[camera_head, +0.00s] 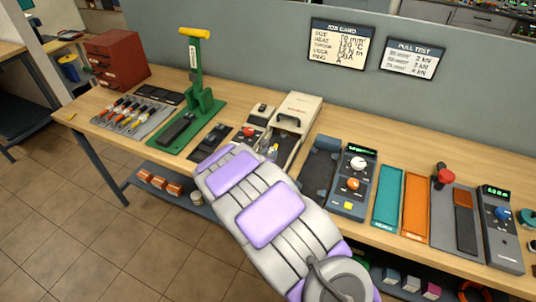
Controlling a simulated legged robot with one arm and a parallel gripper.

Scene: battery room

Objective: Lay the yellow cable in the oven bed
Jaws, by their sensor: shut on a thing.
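The oven seems to be the beige unit (299,110) with a raised lid and a handle, at the middle of the bench. A dark bed shows below its lid, partly behind my arm. A small yellow and bluish thing (272,150) shows at the near edge of this unit; I cannot tell if it is part of the yellow cable. Several cables with coloured parts, some of them yellow, lie on a grey tray (152,121) at the left. My arm reaches up from the bottom towards the oven and hides my gripper and whatever is in its jaws.
A green lever press (205,95) stands left of the oven, with a red cabinet (116,58) behind the tray. At right are a control box (355,181), teal (387,196) and orange (416,207) trays and a tester (501,228). A grey panel closes the back.

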